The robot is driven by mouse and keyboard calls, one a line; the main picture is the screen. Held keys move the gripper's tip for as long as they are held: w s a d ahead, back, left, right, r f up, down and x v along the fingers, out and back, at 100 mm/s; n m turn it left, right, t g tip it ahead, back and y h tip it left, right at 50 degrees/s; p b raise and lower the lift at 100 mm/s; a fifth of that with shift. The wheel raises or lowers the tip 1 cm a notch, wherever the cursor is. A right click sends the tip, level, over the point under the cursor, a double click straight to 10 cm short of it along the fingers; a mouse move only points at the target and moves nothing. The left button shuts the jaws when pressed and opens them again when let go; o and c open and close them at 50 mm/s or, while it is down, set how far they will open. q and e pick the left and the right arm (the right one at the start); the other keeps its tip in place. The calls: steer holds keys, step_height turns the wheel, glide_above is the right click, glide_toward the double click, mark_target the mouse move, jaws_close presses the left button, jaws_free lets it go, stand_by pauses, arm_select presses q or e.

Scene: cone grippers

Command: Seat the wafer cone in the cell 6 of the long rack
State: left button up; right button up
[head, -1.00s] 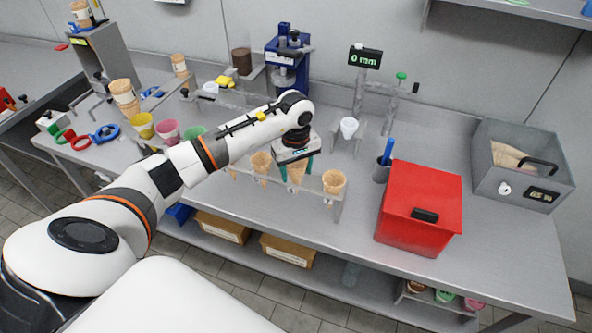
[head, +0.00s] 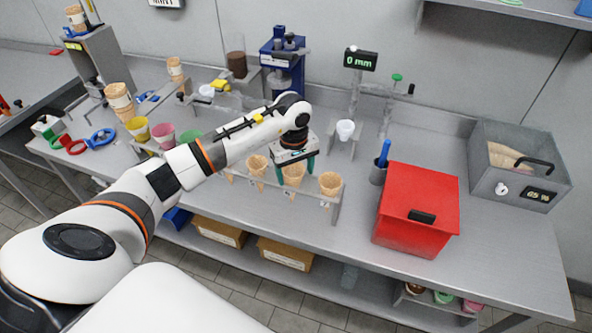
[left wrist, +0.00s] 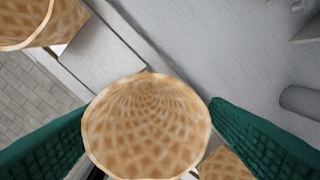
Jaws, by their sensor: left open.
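The long rack (head: 338,206) stands at the bench's front edge, with wafer cones in a row at its right end. My left gripper (head: 294,168) is open, its green fingers on either side of the wafer cone (head: 293,178) second from the right end. That cone stands upright in a rack cell, and the cell labels are too small to read for certain. In the left wrist view the cone's mouth (left wrist: 147,125) lies between the spread fingers. Its lower part is hidden. My right gripper is out of view.
Neighbouring cones stand close on both sides, at the left (head: 257,165) and the right (head: 330,184). A red box (head: 418,205) and a cup with a blue-handled tool (head: 380,170) are to the right. A white cone stand (head: 345,130) is behind. Colored cups (head: 163,133) are at left.

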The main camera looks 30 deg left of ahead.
arm_select(q)
steer(key=shift+s+d+f+g, duration=0.15)
steer(key=shift+s+f, duration=0.15)
steer(key=shift+f, duration=0.15)
steer(key=shift+s+a+f+g, duration=0.15)
steer(key=shift+s+f, duration=0.1)
steer(key=shift+f, duration=0.2)
steer(key=shift+w+r, duration=0.1)
steer(key=shift+r, duration=0.25)
steer(key=r+b, duration=0.1)
steer(key=r, duration=0.5)
steer(key=r+b, duration=0.2)
steer(key=r, duration=0.3)
steer(key=shift+w+r, duration=0.2)
steer(key=shift+r, duration=0.85)
